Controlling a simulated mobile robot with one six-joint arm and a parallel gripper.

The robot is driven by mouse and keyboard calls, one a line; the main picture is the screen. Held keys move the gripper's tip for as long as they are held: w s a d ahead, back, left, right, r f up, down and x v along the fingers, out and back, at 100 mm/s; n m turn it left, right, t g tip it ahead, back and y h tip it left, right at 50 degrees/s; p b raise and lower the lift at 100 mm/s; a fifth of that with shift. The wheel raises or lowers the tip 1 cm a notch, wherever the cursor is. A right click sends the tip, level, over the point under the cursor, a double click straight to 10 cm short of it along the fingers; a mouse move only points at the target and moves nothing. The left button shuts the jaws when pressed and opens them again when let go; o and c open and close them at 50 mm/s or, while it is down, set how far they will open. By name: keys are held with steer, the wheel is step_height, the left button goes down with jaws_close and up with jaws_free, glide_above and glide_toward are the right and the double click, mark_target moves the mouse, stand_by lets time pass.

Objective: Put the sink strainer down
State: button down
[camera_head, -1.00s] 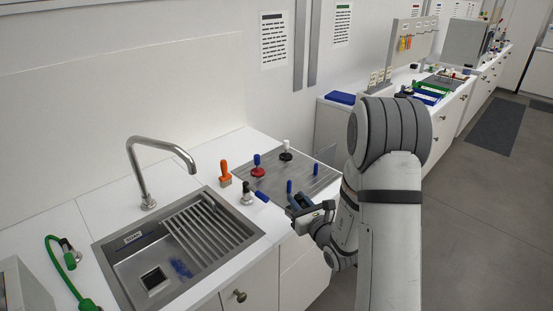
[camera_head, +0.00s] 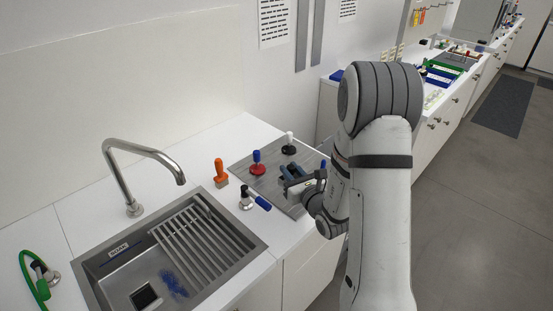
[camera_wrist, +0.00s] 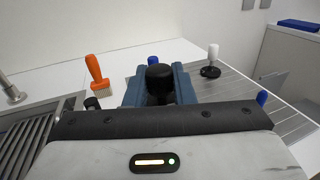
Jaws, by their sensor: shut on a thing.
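My gripper (camera_head: 293,174) is over the grey ribbed drainer mat (camera_head: 246,172) to the right of the sink. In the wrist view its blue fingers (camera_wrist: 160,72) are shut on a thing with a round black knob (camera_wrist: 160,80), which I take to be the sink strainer. The fingers hide its lower part, and I cannot tell whether it touches the mat. In the head view it is hard to make out between the fingers.
On the mat stand a red-based stopper (camera_head: 257,165), a black-based stopper with a white handle (camera_head: 289,146) and a blue-handled thing (camera_head: 322,168). An orange brush (camera_head: 220,173) and a chrome piece with blue handle (camera_head: 249,199) stand between mat and sink (camera_head: 168,262).

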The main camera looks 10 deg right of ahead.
steer(key=shift+w+d+f, duration=0.15)
steer(key=shift+w+d, duration=0.05)
steer(key=shift+w, duration=0.15)
steer(key=w+d+y+b, duration=0.15)
steer(key=w+b, duration=0.35)
steer(key=w, duration=0.5)
steer(key=w+d+h+b, duration=0.1)
steer(key=w+d+b, duration=0.25)
steer(key=w, duration=0.55)
steer(key=shift+n+y, duration=0.25)
steer(key=shift+n, duration=0.05)
steer(key=f, duration=0.5)
steer(key=a+f, duration=0.1)
steer(key=f, duration=0.2)
steer(key=shift+w, duration=0.1)
steer(key=shift+f, duration=0.15)
steer(key=c, duration=1.2)
jaws_free()
steer(key=shift+c, duration=0.2)
